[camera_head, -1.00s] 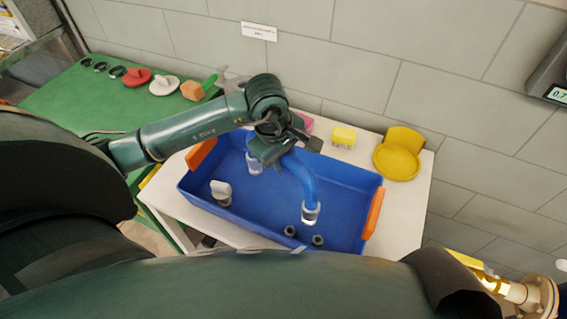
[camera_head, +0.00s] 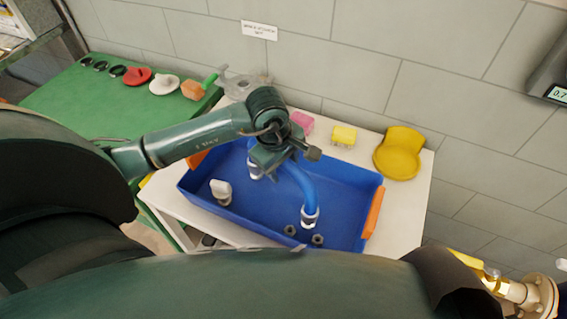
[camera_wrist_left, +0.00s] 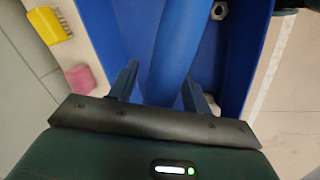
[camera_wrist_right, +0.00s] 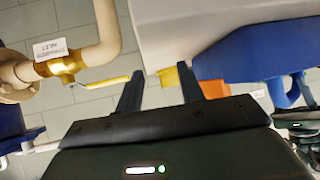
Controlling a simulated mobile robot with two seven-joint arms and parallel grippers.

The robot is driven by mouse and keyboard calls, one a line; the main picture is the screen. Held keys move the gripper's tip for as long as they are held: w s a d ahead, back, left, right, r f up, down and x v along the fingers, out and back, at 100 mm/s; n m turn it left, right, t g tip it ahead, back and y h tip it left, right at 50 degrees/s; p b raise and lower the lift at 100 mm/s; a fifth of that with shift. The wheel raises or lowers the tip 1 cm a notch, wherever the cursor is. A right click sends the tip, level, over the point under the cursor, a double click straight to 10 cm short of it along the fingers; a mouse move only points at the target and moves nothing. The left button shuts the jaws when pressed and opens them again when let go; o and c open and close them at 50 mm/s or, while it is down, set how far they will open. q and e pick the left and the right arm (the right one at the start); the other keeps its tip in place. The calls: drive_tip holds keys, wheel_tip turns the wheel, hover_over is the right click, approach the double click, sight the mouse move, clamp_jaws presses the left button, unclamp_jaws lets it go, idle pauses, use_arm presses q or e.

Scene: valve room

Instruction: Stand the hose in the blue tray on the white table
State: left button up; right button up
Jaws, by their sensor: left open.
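The blue hose (camera_head: 306,187) is bent in an arch inside the blue tray (camera_head: 345,198). Its pale end fittings point down at the tray floor, with the near one (camera_head: 310,218) toward the front right and the far one (camera_head: 254,171) partly hidden by my gripper. The tray has orange handles and stands on the white table (camera_head: 415,205). My left gripper (camera_head: 288,160) is at the top of the arch. In the left wrist view its open fingers (camera_wrist_left: 161,74) stand either side of the hose (camera_wrist_left: 178,40). My right gripper (camera_wrist_right: 160,72) is open and away from the tray.
The tray also holds a white-topped fitting (camera_head: 221,190) and dark nuts (camera_head: 318,240). Behind it are a pink sponge (camera_head: 302,122), a yellow brush (camera_head: 344,136) and a yellow scoop (camera_head: 398,155). A green table (camera_head: 105,105) adjoins at left. A pipe with a yellow-handled valve (camera_wrist_right: 65,68) is near my right gripper.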

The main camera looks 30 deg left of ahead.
use_arm(q)
drive_tip(key=shift+r, duration=0.15)
use_arm(e)
drive_tip(key=shift+s+r, duration=0.1)
drive_tip(key=shift+s, duration=0.05)
use_arm(q)
drive_tip(key=shift+r, duration=0.3)
use_arm(e)
drive_tip(key=shift+s+d+f, duration=0.1)
drive_tip(key=shift+f, duration=0.15)
drive_tip(key=shift+a+f+b, duration=0.2)
drive_tip(key=shift+a+b, duration=0.2)
drive_tip(key=shift+b, duration=0.25)
use_arm(q)
wheel_tip(320, 180, up, 11)
drive_tip(key=s, duration=0.2)
drive_tip(key=shift+s+a, duration=0.15)
drive_tip(key=shift+a, duration=0.2)
use_arm(e)
drive_tip(key=shift+r, duration=0.1)
drive_tip(key=shift+w, duration=0.3)
use_arm(q)
drive_tip(key=shift+s, duration=0.1)
use_arm(e)
drive_tip(key=shift+s+d, duration=0.1)
drive_tip(key=shift+d, duration=0.05)
